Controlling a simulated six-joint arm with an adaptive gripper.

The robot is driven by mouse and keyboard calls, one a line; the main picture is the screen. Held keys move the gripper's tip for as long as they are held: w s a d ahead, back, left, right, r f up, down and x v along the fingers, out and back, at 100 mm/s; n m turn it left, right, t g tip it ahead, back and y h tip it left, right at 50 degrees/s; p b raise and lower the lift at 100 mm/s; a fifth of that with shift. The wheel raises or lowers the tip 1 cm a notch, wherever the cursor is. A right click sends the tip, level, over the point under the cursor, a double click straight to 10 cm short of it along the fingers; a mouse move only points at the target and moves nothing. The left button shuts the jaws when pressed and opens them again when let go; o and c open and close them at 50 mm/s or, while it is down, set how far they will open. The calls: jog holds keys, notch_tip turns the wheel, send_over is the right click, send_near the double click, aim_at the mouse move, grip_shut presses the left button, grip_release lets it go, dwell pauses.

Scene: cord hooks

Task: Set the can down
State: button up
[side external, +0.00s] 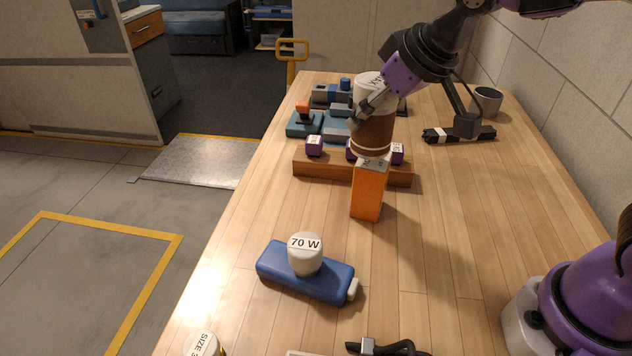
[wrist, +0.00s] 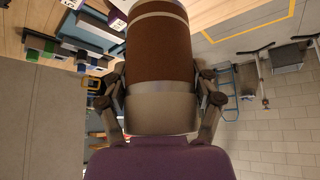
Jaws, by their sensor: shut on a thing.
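The can (side external: 371,133) is brown with pale bands and a white top, and it is upright in the side external view. My gripper (side external: 368,104) is shut on it around its upper part. The can's lower end is in line with the top of an orange block (side external: 369,192); I cannot tell whether they touch. In the wrist view the can (wrist: 157,50) fills the middle, between the two fingers of my gripper (wrist: 160,100).
A wooden rail (side external: 325,166) with purple cubes (side external: 314,146) lies behind the orange block. A blue case (side external: 305,272) with a white "70 W" piece (side external: 305,254) lies nearer. A grey mug (side external: 486,101) stands at the back right. The table's right middle is clear.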

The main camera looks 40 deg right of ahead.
jog(key=s+d+f+m+g+h, duration=0.2)
jog(key=s+d+m+g+h, duration=0.3)
jog(key=m, duration=0.6)
jog(key=s+d+f+m+g+h, duration=0.1)
jog(key=s+d+m+g+h, duration=0.15)
jog(key=d+m, duration=0.55)
jog(key=shift+s+d+f+m, duration=0.3)
jog(key=shift+d+f+m, duration=0.15)
jog(key=shift+d+f, duration=1.3)
jog(key=shift+s+d+f+m, duration=0.3)
jog(key=shift+d+f+m, duration=0.2)
jog(key=shift+d+f, duration=1.25)
jog(key=shift+s+d+f+m, duration=0.3)
jog(key=shift+d+f+m, duration=0.15)
jog(key=shift+d+f, duration=1.3)
jog(key=shift+a+f, duration=0.3)
jog(key=shift+a, duration=0.05)
jog(key=shift+f, duration=0.15)
jog(key=o, duration=1.4)
